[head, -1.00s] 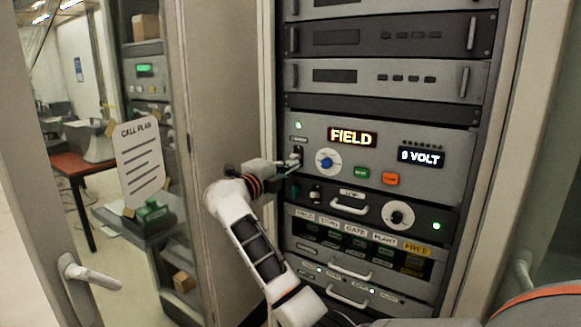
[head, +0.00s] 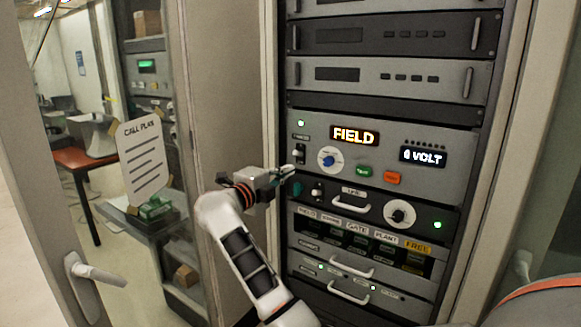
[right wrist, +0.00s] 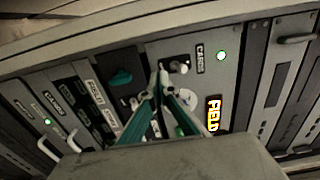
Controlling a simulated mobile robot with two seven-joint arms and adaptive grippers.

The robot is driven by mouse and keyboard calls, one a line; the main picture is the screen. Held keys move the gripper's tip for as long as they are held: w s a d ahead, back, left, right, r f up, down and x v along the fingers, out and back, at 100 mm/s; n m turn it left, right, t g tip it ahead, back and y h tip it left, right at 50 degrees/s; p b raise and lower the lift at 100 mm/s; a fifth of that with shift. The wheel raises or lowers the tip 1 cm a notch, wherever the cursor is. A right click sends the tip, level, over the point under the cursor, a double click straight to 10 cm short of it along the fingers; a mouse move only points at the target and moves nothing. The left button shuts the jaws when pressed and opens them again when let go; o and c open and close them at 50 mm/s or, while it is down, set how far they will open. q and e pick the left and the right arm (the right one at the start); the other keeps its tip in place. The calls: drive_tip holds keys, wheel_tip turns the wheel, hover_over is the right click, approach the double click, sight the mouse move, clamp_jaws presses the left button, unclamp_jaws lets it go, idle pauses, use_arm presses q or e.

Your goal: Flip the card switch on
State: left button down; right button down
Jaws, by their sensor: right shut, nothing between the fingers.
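The likely card switch is a small toggle (head: 299,155) on a black plate, on the left of the rack panel with the lit FIELD display. My right gripper (head: 290,171) is shut and empty, just below and in front of the toggle. In the right wrist view its green fingers (right wrist: 158,82) meet close beside the toggle; contact is unclear. My left gripper is not in view.
A blue knob (head: 328,158) and green and orange buttons sit right of the toggle. A teal switch (right wrist: 121,77) is near the fingers. The panel below has a handle and dial (head: 399,213). A glass door with a call plan sheet (head: 142,155) stands left.

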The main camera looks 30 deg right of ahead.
drive_tip(key=v, duration=0.4)
drive_tip(key=shift+a, duration=0.15)
idle(0.4)
